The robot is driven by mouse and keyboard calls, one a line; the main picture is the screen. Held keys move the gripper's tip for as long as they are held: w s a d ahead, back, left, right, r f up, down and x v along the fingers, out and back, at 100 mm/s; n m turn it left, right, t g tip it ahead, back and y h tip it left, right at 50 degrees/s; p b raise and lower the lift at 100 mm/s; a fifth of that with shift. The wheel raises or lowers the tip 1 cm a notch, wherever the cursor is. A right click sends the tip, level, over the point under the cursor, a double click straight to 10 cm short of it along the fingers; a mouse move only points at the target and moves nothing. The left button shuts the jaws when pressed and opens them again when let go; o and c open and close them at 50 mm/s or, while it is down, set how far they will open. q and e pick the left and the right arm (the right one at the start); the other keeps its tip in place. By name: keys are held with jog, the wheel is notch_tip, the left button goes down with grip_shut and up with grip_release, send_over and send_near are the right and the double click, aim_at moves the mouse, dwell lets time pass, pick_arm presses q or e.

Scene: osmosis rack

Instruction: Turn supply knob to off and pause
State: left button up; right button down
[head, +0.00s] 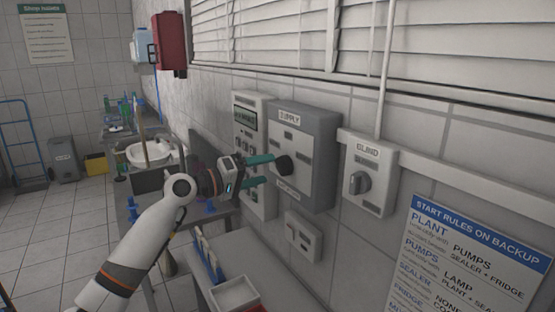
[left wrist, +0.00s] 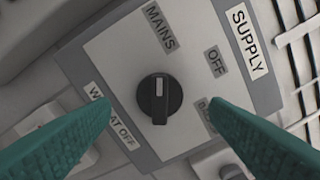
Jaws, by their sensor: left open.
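The supply box (head: 318,150) is a grey wall box with a SUPPLY label. Its black round knob (head: 285,165) also shows in the left wrist view (left wrist: 159,98). The knob's white mark points up in the wrist view, toward the MAINS label (left wrist: 159,26). The OFF label (left wrist: 215,60) is to the upper right, and a partly hidden label is at the right. A WAIT AT OFF label (left wrist: 115,122) is at the lower left. My left gripper (head: 266,170) is open and empty, its teal fingers in front of the knob, one toward each side. Contact is not visible.
A BLIND switch box (head: 371,175) is right of the supply box, and a panel with a display (head: 245,118) is left of it. A small switch box (head: 303,236) sits below. A rules sign (head: 470,255) hangs lower right. A tray (head: 234,294) lies below my arm.

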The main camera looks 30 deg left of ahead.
aim_at(277, 167)
pick_arm(q)
jog(key=p+x, duration=0.1)
jog(key=x, duration=0.3)
jog(key=shift+d+r, duration=0.1)
jog(key=shift+w+d, duration=0.2)
jog(key=shift+w, duration=0.2)
pick_arm(e)
jog(key=shift+d+r, duration=0.2)
jog(key=shift+r, duration=0.3)
jog(key=shift+d+r, duration=0.15)
jog(key=shift+r, duration=0.35)
